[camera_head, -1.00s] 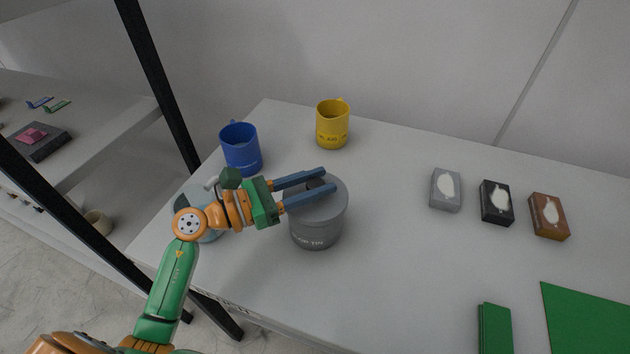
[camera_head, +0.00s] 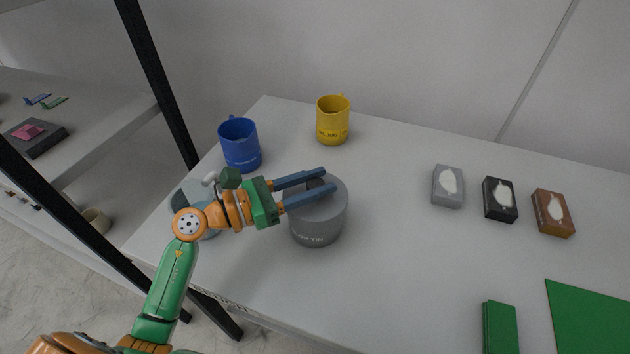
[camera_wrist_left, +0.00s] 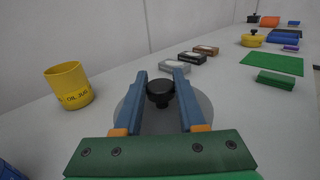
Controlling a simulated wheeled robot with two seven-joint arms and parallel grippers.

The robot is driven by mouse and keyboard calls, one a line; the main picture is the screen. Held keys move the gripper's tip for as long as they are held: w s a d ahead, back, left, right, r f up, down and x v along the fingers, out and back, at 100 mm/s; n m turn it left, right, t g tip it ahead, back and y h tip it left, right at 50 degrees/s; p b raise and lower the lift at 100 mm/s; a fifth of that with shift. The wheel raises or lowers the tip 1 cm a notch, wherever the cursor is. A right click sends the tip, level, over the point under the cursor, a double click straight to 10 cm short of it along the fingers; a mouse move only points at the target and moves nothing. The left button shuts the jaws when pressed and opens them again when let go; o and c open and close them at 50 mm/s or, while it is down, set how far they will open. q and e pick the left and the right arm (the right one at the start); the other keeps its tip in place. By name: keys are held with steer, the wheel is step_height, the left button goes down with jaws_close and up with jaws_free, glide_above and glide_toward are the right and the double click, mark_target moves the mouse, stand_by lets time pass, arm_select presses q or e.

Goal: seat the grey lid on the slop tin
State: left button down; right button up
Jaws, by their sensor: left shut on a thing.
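The slop tin (camera_head: 314,234) is a grey round tin standing on the table, with its label facing me. The grey lid (camera_head: 330,211) lies over its mouth and looks about level; I cannot tell whether a small gap is left under it. In the left wrist view the lid (camera_wrist_left: 204,104) is a grey disc with a black knob (camera_wrist_left: 160,93) between the fingers. My left gripper (camera_head: 329,180) reaches in from the left and is shut on the lid's knob. The lid hides the inside of the tin. My right gripper is not in view.
A blue mug (camera_head: 240,146) and a yellow oil jug (camera_head: 332,121) stand behind. A round grey-blue thing (camera_head: 186,193) is partly hidden by my wrist. Grey (camera_head: 448,187), black (camera_head: 499,200) and brown (camera_head: 552,213) blocks stand right. A green mat (camera_head: 592,318) lies front right. The table between is clear.

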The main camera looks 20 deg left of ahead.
arm_select(q)
steer(key=shift+f, duration=0.15)
steer(key=shift+c, duration=2.1)
jaws_free()
steer(key=shift+s+a, duration=0.1)
steer(key=shift+a, duration=0.05)
steer(key=b+v, duration=0.3)
steer(key=v, duration=0.3)
steer(key=shift+s+a, duration=0.25)
steer(key=shift+s, duration=0.05)
